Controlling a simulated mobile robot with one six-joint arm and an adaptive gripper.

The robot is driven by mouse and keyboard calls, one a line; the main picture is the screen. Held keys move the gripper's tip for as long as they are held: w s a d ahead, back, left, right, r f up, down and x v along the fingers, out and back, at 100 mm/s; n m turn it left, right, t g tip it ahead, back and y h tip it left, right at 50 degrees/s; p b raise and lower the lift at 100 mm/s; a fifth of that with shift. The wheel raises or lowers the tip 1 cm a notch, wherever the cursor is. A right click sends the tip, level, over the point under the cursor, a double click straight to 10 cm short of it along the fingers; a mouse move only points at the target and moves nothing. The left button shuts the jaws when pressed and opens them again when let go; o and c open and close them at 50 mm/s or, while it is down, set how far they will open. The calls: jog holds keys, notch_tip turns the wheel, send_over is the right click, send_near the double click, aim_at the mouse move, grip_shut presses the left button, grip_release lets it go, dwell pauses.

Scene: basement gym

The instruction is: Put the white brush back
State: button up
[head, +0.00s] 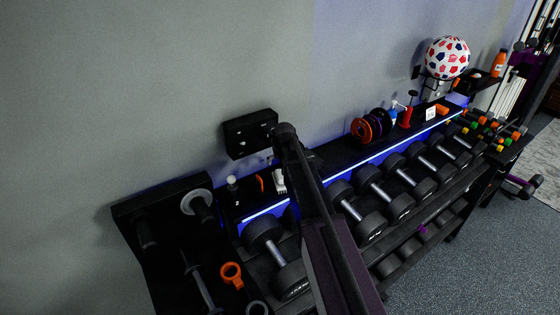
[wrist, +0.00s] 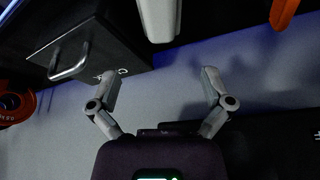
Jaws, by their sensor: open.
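A small white object that looks like the white brush (head: 279,181) is on the black shelf top near the wall, beside a small orange item (head: 260,183). In the wrist view a white rounded end, likely the same brush (wrist: 158,18), shows at the top edge, beyond my fingertips and roughly centred between them; the rest is cut off. My gripper (wrist: 160,80) is open with nothing between its fingers, apart from the white object. In the head view my arm hides most of the gripper and part of the shelf.
A black box with a metal handle (wrist: 70,65) is close to one finger in the wrist view. A black wall box (head: 250,133) hangs above the shelf. A white-topped item (head: 232,184) stands near the brush. Dumbbells (head: 370,182) fill the rack below; orange discs (head: 362,130) stand farther right.

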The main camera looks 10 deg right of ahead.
jog(key=p+v, duration=0.7)
jog(key=v, duration=0.1)
jog(key=shift+r, duration=0.1)
jog(key=shift+s, duration=0.1)
dwell(0.8)
jog(key=s+f+g, duration=0.1)
jog(key=s+g, duration=0.3)
jog(key=s, duration=2.4)
jog(key=shift+f, duration=0.2)
jog(key=shift+a+f, duration=0.1)
notch_tip(320, 180, down, 19)
jog(key=b, duration=1.9)
jog(key=shift+f, duration=0.1)
